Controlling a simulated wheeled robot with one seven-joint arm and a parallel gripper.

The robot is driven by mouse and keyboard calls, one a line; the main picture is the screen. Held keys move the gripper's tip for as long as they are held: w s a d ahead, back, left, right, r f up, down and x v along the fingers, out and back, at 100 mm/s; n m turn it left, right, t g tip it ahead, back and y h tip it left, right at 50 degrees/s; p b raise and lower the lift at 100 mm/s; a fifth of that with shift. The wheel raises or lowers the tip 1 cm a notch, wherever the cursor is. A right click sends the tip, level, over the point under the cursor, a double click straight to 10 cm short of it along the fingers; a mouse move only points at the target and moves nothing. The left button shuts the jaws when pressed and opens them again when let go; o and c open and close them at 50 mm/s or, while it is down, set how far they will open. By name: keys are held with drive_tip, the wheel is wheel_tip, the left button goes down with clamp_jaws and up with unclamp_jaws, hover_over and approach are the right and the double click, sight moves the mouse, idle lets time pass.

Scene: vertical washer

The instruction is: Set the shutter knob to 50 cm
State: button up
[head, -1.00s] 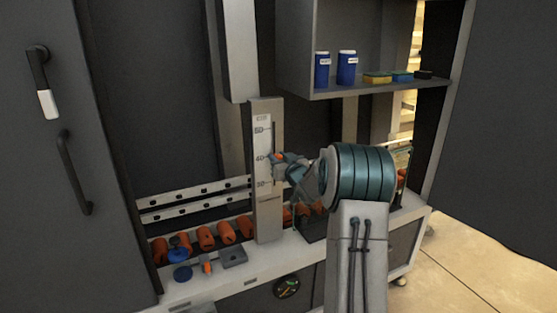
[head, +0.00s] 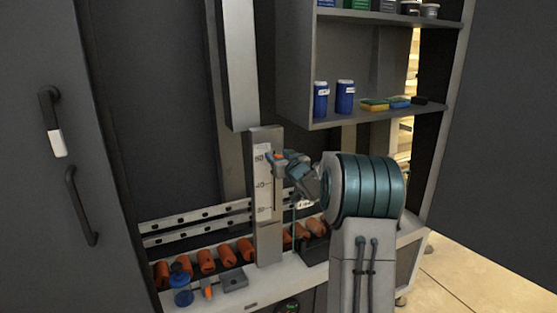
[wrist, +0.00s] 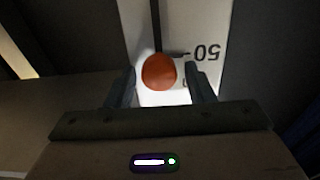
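The shutter knob (wrist: 159,71) is a round orange knob on the slot of a pale scale plate (head: 262,196). In the wrist view the plate is upside down, and the knob sits close beside the 50 mark, slightly past it toward the picture's bottom. The knob is partly hidden in the head view, roughly level with the 50. My gripper (wrist: 162,67) has one finger on each side of the knob, with a visible gap on both sides. It is open around the knob. In the head view, my gripper (head: 284,160) is at the scale's upper part.
A shelf (head: 378,117) with blue jars (head: 345,97) and sponges is to the upper right. Several orange cylinders (head: 206,261) line the ledge below. A dark door with a handle (head: 80,205) stands at the left.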

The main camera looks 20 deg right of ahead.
drive_tip(key=shift+f, duration=0.25)
drive_tip(key=s+b, duration=0.1)
drive_tip(key=s, duration=1.2)
drive_tip(key=shift+s+d+b, duration=0.25)
drive_tip(key=shift+s+b, duration=0.05)
drive_tip(key=shift+s, duration=0.1)
drive_tip(key=s+a+f+g+p, duration=0.1)
drive_tip(key=s+a+g, duration=0.4)
drive_tip(key=s, duration=0.5)
drive_tip(key=s+a+f+g+p, duration=0.2)
drive_tip(key=s+a+g, duration=0.3)
drive_tip(key=s+a, duration=0.4)
drive_tip(key=s+a+f+g+p, duration=0.2)
drive_tip(key=s+a+g, duration=0.3)
drive_tip(key=s+a, duration=0.3)
drive_tip(key=s+f, duration=0.1)
drive_tip(key=s, duration=0.3)
drive_tip(key=shift+s+f+m+h, duration=0.3)
drive_tip(key=shift+f, duration=0.1)
